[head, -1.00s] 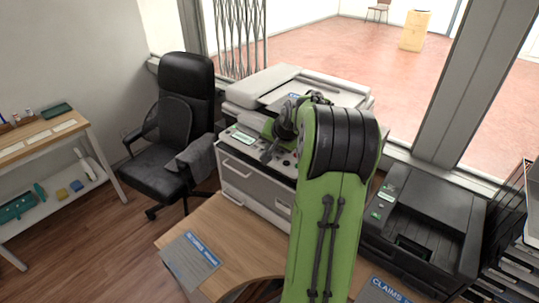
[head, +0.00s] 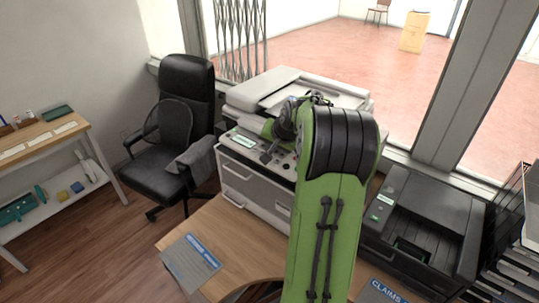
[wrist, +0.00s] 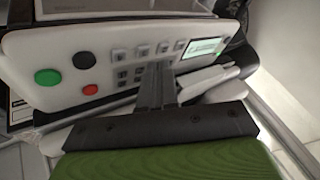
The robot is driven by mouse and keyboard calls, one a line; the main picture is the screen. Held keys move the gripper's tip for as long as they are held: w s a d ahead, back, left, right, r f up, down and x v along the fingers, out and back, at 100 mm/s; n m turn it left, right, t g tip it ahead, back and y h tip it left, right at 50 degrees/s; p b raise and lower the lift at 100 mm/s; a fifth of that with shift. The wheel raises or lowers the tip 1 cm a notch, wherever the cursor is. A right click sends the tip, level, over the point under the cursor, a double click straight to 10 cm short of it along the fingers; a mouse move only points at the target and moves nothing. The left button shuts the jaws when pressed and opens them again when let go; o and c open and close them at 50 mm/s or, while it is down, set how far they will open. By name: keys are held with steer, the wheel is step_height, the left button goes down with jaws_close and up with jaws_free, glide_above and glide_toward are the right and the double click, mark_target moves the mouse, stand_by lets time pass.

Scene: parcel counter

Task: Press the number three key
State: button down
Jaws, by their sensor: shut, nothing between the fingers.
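The copier's slanted control panel (wrist: 45,45) fills the upper part of the wrist view. I cannot read the key labels, so I cannot tell which is the number three key. My gripper (wrist: 156,68) is shut and empty, its fingertips over the keypad and covering part of it. I cannot tell whether the tips touch a key. In the head view my gripper (head: 267,156) is at the front panel of the copier (head: 240,172), partly hidden by my arm.
A black office chair (head: 182,120) stands left of the copier. A black printer (head: 425,222) is to its right. The wooden desk (head: 225,235) in front holds a blue-and-grey paper (head: 190,262). A small shelf table (head: 40,140) stands at far left.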

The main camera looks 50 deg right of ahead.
step_height(320, 180, up, 6)
steer(key=p, duration=0.5)
stand_by(0.4)
stand_by(0.3)
